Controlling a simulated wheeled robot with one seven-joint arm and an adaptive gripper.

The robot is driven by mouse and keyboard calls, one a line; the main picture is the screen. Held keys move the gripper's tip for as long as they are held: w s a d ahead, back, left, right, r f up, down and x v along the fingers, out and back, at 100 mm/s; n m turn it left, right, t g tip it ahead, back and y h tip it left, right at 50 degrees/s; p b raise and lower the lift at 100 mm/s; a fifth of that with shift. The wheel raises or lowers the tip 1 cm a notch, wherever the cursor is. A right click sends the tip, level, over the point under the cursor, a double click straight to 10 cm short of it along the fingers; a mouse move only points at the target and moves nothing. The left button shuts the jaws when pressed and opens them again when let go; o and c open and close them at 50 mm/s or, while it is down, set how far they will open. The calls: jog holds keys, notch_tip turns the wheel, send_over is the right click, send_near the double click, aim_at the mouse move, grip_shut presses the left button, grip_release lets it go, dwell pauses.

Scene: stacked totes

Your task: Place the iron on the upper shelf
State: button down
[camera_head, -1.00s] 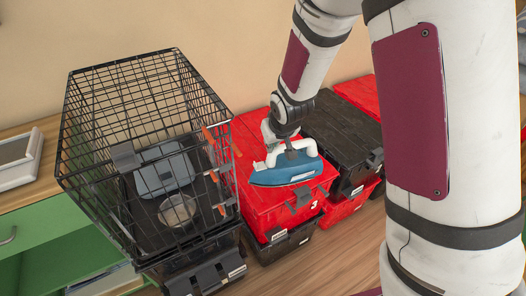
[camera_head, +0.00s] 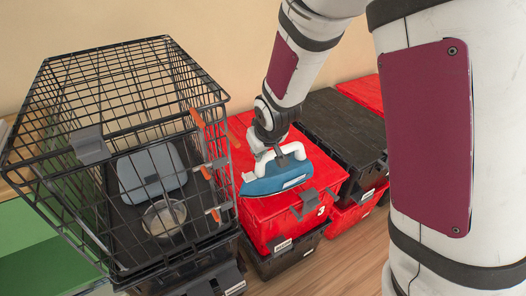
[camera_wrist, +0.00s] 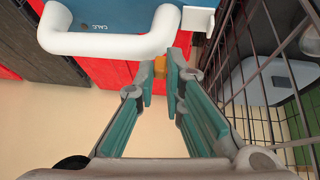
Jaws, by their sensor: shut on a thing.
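The iron (camera_head: 278,180) has a blue body and a white handle. My gripper (camera_head: 282,158) is shut on it and holds it over the front red tote, close to the right side of the wire cage. The head view does not show clearly whether the iron clears the tote lid. In the wrist view, the iron's blue body (camera_wrist: 120,12) and white handle (camera_wrist: 105,44) lie at the top, beyond my gripper's teal fingers (camera_wrist: 160,72). No upper shelf can be clearly made out.
The black wire cage (camera_head: 108,112) stands at left on a black tote, with a grey-blue item and a bowl inside. The red tote (camera_head: 312,222) sits on a black one. A black-lidded tote (camera_head: 340,125) is behind right. Part of a green cabinet (camera_head: 45,262) shows at far left.

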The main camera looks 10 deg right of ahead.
jog(key=w+d+f, duration=0.2)
jog(key=w, duration=0.5)
jog(key=w+d+f+b, duration=0.1)
jog(key=w+d+f, duration=0.1)
jog(key=w, duration=0.5)
jog(key=shift+w+d+f, duration=0.35)
jog(key=shift+w+d, duration=0.05)
jog(key=shift+d, duration=0.05)
jog(key=c, duration=1.7)
grip_release()
jog(key=shift+s+f, duration=0.15)
jog(key=p+v, duration=0.1)
jog(key=v, duration=1.1)
jog(key=shift+p, duration=0.4)
